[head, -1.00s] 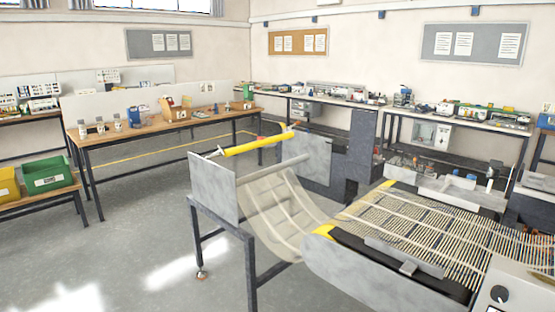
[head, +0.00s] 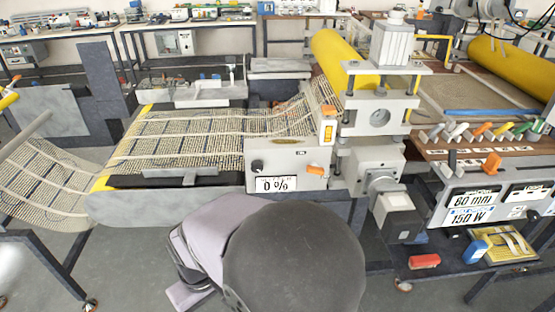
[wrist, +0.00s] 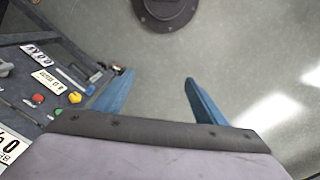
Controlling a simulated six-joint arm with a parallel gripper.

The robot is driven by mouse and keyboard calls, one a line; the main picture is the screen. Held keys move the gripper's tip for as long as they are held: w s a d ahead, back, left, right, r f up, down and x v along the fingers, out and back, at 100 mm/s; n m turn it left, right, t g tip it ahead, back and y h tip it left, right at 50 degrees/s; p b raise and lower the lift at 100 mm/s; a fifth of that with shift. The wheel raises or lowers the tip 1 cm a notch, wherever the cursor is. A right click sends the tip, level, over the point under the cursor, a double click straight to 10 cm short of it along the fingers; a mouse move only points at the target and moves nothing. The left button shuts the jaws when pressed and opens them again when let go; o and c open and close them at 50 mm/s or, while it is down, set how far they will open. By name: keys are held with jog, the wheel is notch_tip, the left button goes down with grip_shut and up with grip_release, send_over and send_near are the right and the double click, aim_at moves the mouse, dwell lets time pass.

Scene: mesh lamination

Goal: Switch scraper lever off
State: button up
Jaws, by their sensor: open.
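In the wrist view my gripper (wrist: 159,77) is open, with two blue fingers spread apart and bare floor between them. In the head view my arm rises at the bottom middle, and its fingers are not distinguishable. I cannot tell which lever is the scraper lever. An orange lever (head: 314,170) sits on the grey box with the "0 %" display (head: 276,184). Another orange lever (head: 491,164) stands on the panel at the right, below a row of coloured handles (head: 485,130). In the wrist view a grey knob or lever (wrist: 5,67) shows at the left edge, apart from the fingers.
The wrist view shows a dark panel with a red button (wrist: 38,99) and yellow button (wrist: 75,97) left of the fingers. In the head view, mesh (head: 200,135) runs over the conveyor to a yellow roller (head: 343,60). A red block (head: 424,261) lies on the lower right shelf.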

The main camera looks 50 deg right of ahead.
jog(key=s+d+f+m+g+y+b, duration=0.1)
jog(key=s+d+f+m+b, duration=1)
jog(key=d+f, duration=0.6)
jog(key=s+d+f+m+t+h+b, duration=0.1)
jog(key=s+d+f+h+b, duration=0.1)
jog(key=d, duration=0.5)
jog(key=s+d+f+h+b, duration=0.1)
jog(key=s+d+h+b, duration=0.15)
jog(key=d, duration=0.55)
jog(key=n+t+h+p, duration=0.1)
jog(key=t+h, duration=0.8)
jog(key=t, duration=0.4)
send_near(316, 172)
jog(key=x, duration=0.2)
jog(key=shift+p+x, duration=0.5)
jog(key=shift+x, duration=3.2)
